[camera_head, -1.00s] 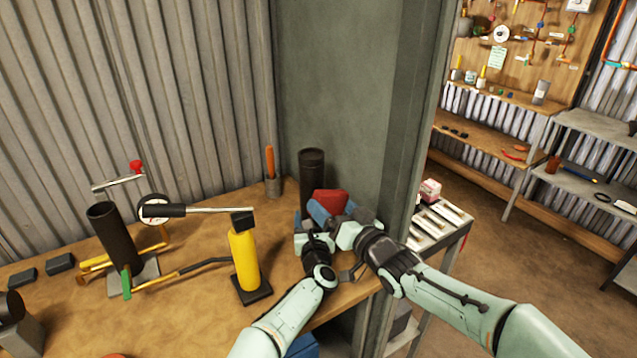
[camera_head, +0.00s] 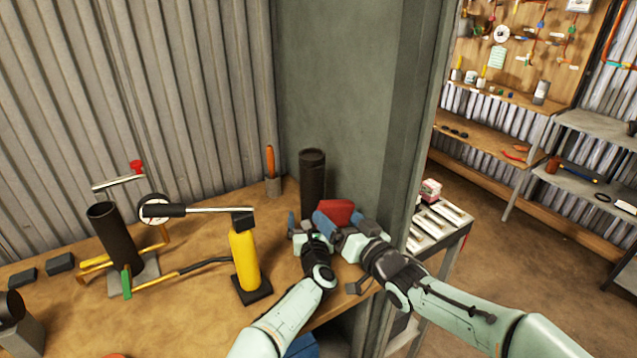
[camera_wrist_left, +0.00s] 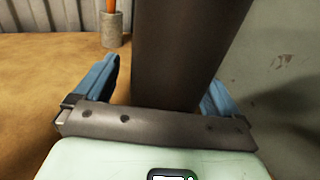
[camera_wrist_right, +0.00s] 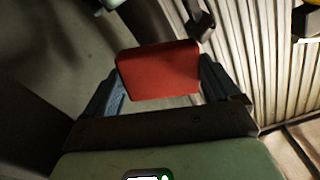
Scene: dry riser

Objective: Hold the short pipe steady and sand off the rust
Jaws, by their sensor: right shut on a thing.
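The short pipe (camera_head: 312,178) is dark and stands upright at the back right of the bench, close to the green-grey post. In the left wrist view the pipe (camera_wrist_left: 180,55) runs between the blue fingers of my left gripper (camera_wrist_left: 160,85). A gap shows between the left finger and the pipe, so this gripper looks open around it. My right gripper (camera_wrist_right: 160,85) is shut on a red block (camera_wrist_right: 160,68). The block (camera_head: 337,211) is in front of the pipe's lower right in the head view. Whether it touches the pipe is hidden. I cannot make out rust.
A yellow stand (camera_head: 243,262) with a long-handled tool is left of my arms. Another dark tube (camera_head: 115,235) stands further left. An orange-handled tool in a cup (camera_head: 272,185) is behind. The post (camera_head: 355,110) closes off the right side.

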